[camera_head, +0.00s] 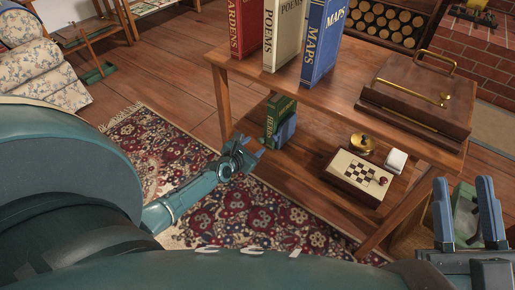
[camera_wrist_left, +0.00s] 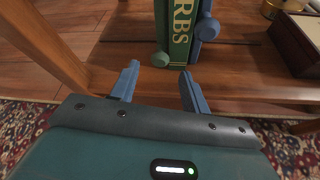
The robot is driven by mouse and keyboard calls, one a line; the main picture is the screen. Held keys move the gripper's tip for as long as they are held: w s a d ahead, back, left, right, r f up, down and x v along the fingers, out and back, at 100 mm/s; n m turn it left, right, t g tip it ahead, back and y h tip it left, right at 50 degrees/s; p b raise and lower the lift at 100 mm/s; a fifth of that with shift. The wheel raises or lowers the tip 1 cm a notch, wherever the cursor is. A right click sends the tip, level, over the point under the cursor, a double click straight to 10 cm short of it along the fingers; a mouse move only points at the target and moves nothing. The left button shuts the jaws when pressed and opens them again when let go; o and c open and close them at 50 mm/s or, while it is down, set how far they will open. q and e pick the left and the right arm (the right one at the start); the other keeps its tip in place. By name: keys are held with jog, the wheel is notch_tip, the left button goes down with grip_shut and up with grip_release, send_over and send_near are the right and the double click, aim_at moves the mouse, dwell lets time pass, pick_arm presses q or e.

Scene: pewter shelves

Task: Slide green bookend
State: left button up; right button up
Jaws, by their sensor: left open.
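A green bookend with a round knob (camera_wrist_left: 160,59) stands against the left side of a green book marked HERBS (camera_wrist_left: 180,35) in the left wrist view. A blue bookend (camera_wrist_left: 207,28) stands against the book's right side. In the head view the book (camera_head: 279,112) is on the lower shelf, with the blue bookend (camera_head: 287,131) beside it; I cannot clearly separate the green bookend there. My left gripper (camera_head: 253,147) is open and empty in front of the shelf; in the left wrist view its fingertips (camera_wrist_left: 158,70) lie either side of the green knob's line. My right gripper (camera_head: 469,212) is open and empty.
The lower shelf also holds a chess box (camera_head: 357,177), a brass pot (camera_head: 362,144) and a white item (camera_head: 396,160). Above it, the top shelf (camera_head: 340,90) carries upright books and a wooden case (camera_head: 418,98). A shelf leg (camera_wrist_left: 50,40) stands left of my left gripper.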

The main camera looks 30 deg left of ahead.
aim_at(260, 141)
pick_arm(q)
jog(key=b+x, duration=0.1)
jog(key=x, duration=0.1)
jog(key=shift+w+f, duration=0.2)
jog(key=shift+f, duration=0.05)
jog(key=shift+w, duration=0.5)
pick_arm(e)
jog(key=shift+s+d+r+n+t+y, duration=0.15)
jog(key=shift+r+n+t+y, duration=0.15)
jog(key=shift+r+n+y, duration=1.15)
pick_arm(q)
jog(key=shift+c, duration=0.5)
grip_shut()
pick_arm(e)
jog(key=shift+f, duration=0.1)
